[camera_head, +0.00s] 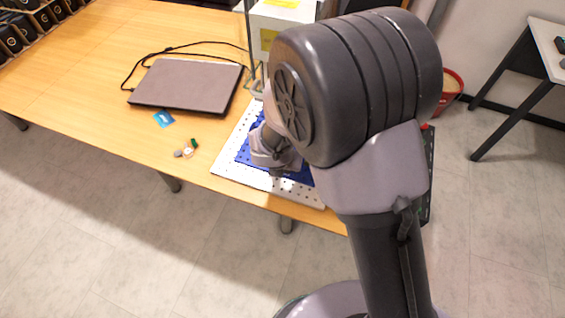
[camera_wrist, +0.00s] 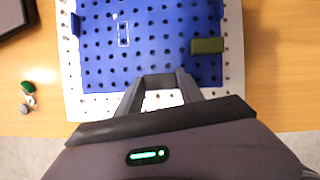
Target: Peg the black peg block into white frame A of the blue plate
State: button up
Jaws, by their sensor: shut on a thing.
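The blue plate (camera_wrist: 148,62) with rows of holes lies on a white perforated board (camera_wrist: 234,75). It also shows in the head view (camera_head: 243,155), partly hidden by my arm. A thin white frame (camera_wrist: 123,34) is outlined on the plate at the upper left of my gripper; no letter is legible on it. My gripper (camera_wrist: 160,86) is shut on a dark piece, the black peg block (camera_wrist: 160,79), at the plate's near edge in the picture. Its pegs are hidden, and I cannot tell its height above the plate. In the head view my arm hides the fingertips.
A dark green block (camera_wrist: 208,46) sits on the plate's right side. A closed laptop (camera_head: 187,84), a blue card (camera_head: 164,119) and several small items (camera_head: 188,152) lie on the wooden table (camera_head: 90,75). A white machine (camera_head: 280,25) stands behind the plate.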

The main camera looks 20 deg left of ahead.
jog(key=shift+f+b, duration=0.6)
jog(key=o, duration=1.4)
jog(key=p+v, duration=0.7)
jog(key=v, duration=0.5)
jog(key=shift+s, duration=0.1)
